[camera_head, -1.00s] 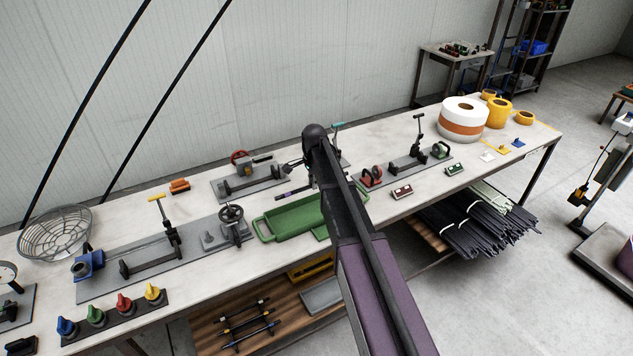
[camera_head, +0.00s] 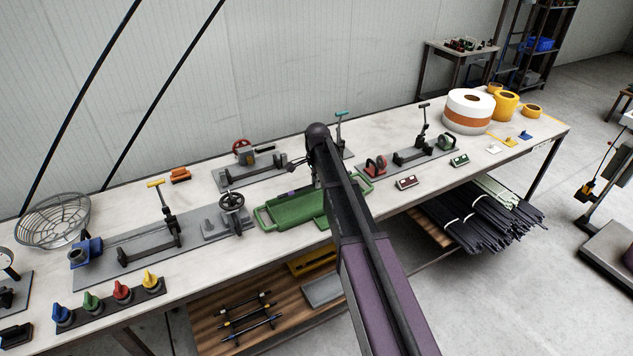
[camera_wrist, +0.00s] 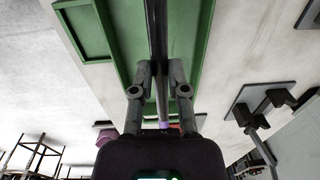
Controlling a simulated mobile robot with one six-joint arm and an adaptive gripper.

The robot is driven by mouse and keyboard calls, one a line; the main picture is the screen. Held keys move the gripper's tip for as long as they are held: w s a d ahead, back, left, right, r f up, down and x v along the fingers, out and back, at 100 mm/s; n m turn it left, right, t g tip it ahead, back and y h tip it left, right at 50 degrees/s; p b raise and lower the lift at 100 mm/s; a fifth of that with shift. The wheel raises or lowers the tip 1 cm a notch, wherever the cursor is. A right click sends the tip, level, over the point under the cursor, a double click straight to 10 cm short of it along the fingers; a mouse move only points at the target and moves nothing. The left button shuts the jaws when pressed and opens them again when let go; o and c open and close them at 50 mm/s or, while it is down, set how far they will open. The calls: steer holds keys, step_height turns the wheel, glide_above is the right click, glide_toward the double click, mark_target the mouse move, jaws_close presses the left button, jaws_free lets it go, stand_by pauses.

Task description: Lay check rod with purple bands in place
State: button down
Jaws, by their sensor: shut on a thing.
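A dark rod (camera_wrist: 158,30) runs lengthwise between the fingers of my gripper (camera_wrist: 160,70) in the wrist view. A purple band (camera_wrist: 163,124) shows on it near the gripper's palm. My gripper is shut on this check rod. The rod lies across the view of a green tray (camera_wrist: 117,40); whether it touches the tray I cannot tell. In the head view the green tray (camera_head: 268,218) sits on the bench below my arm. A small purple spot (camera_head: 292,193) shows at its back edge. My arm hides the gripper's fingers and most of the rod there.
The bench's front edge is close.

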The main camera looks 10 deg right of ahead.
mark_target(316, 204)
steer(key=shift+f+b, duration=3.65)
steer(key=shift+f, duration=0.3)
steer(key=c, duration=0.6)
jaws_free()
steer(key=shift+o, duration=0.2)
steer(key=shift+r, duration=0.1)
step_height(316, 204, up, 12)
steer(key=p, duration=1.2)
